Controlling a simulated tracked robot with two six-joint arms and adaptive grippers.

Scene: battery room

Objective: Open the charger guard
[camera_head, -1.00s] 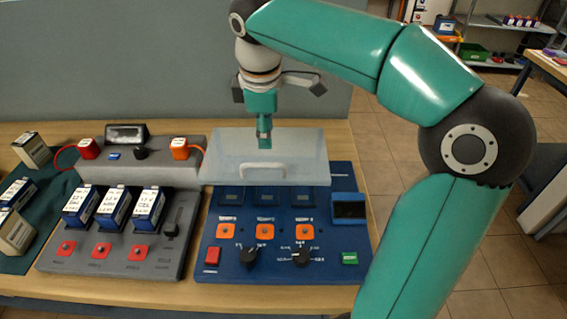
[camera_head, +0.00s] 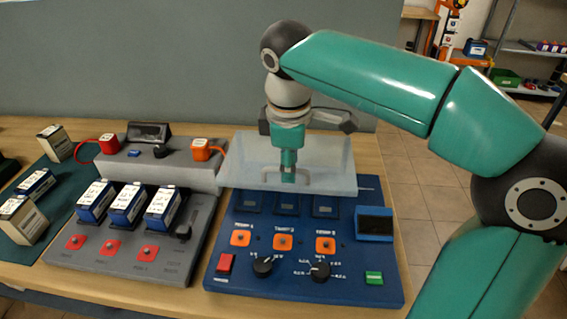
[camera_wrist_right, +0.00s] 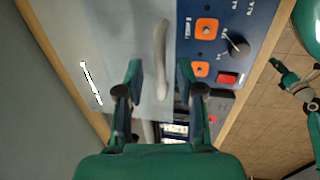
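The charger guard (camera_head: 325,160) is a clear, pale panel over the back part of the blue charger (camera_head: 225,272). It has a light bar handle (camera_head: 303,176) on its front side. My right gripper (camera_head: 288,178) points down at the handle in the head view. In the right wrist view the fingers of my right gripper (camera_wrist_right: 164,85) are apart, with the handle (camera_wrist_right: 161,60) in line with the gap between them. I cannot tell whether they touch it. My left gripper (camera_wrist_right: 296,85) shows small at the right edge of the right wrist view, its fingers apart and empty.
A grey unit (camera_head: 195,245) with several blue batteries stands left of the charger, with red (camera_head: 108,144) and orange (camera_head: 200,150) clamps behind. Boxes lie on a green mat (camera_head: 63,215) further left. My right arm spans the right side, over the floor.

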